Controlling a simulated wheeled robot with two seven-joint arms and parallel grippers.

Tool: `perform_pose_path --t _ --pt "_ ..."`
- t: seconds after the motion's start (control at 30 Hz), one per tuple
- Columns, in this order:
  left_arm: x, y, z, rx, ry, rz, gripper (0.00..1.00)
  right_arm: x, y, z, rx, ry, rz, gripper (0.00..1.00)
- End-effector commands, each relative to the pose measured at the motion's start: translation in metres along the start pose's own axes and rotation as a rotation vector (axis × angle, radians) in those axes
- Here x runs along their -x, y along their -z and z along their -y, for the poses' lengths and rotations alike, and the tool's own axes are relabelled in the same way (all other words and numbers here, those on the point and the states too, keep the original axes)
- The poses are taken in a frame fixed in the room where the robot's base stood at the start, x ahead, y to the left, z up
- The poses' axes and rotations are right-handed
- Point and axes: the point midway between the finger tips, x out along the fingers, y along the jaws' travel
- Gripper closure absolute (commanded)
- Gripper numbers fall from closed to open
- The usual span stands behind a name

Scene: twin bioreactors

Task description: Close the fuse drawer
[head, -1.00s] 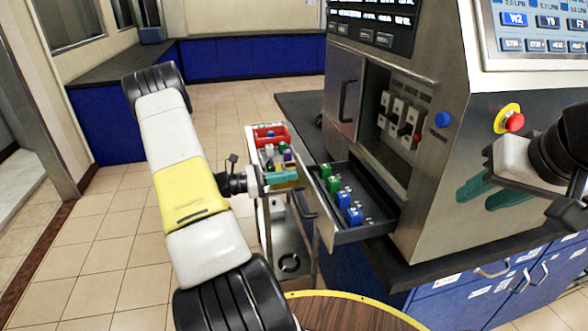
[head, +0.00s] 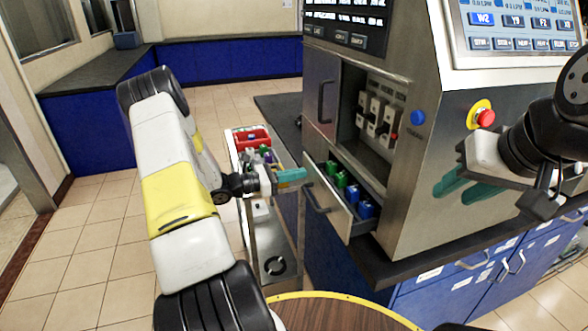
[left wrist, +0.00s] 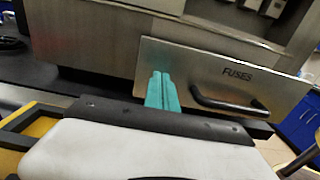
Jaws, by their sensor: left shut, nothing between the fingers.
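The fuse drawer (head: 327,197) is partly open in the front of the steel cabinet, with green and blue fuses (head: 352,192) inside. In the left wrist view its steel front (left wrist: 200,72) reads "FUSES" and has a dark bar handle (left wrist: 228,103). My left gripper (head: 292,176) is shut and empty. Its teal fingertips (left wrist: 161,90) are together at the drawer front, left of the handle, and appear to touch it. My right gripper (head: 466,187) is in front of the cabinet's side panel, its two teal fingers apart with nothing visible between them.
A cart (head: 270,235) with a red bin (head: 252,138) stands left of the drawer. Above the drawer is an open bay with several switches (head: 378,115). A red emergency button (head: 485,118) is on the side panel. The dark counter (head: 420,262) runs below the cabinet.

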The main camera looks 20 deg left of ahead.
Motion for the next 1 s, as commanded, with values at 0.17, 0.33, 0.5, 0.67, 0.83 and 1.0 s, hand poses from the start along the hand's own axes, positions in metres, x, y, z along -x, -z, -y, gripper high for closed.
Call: perform_pose_path --t 0.17,0.33,0.5,0.67,0.83,1.0 --pt "-0.040 0.000 0.001 0.001 0.005 0.001 1.00 0.000 0.000 0.000 0.000 0.000 0.000 0.65" --pt "-0.066 0.000 0.001 0.000 0.003 0.001 1.00 0.000 0.000 0.000 0.000 0.000 0.000 0.65" --pt "-0.081 0.000 0.000 -0.001 0.001 0.000 1.00 0.000 0.000 0.000 0.000 0.000 0.000 0.65" --pt "-0.087 0.000 0.000 -0.001 0.001 0.000 1.00 0.000 0.000 0.000 0.000 0.000 0.000 0.65" --pt "-0.088 -0.001 0.000 -0.001 0.002 0.001 1.00 0.000 0.000 0.000 0.000 0.000 0.000 0.65" --pt "-0.090 -0.001 0.001 -0.001 0.002 0.002 1.00 0.000 0.000 0.000 0.000 0.000 0.000 0.65"
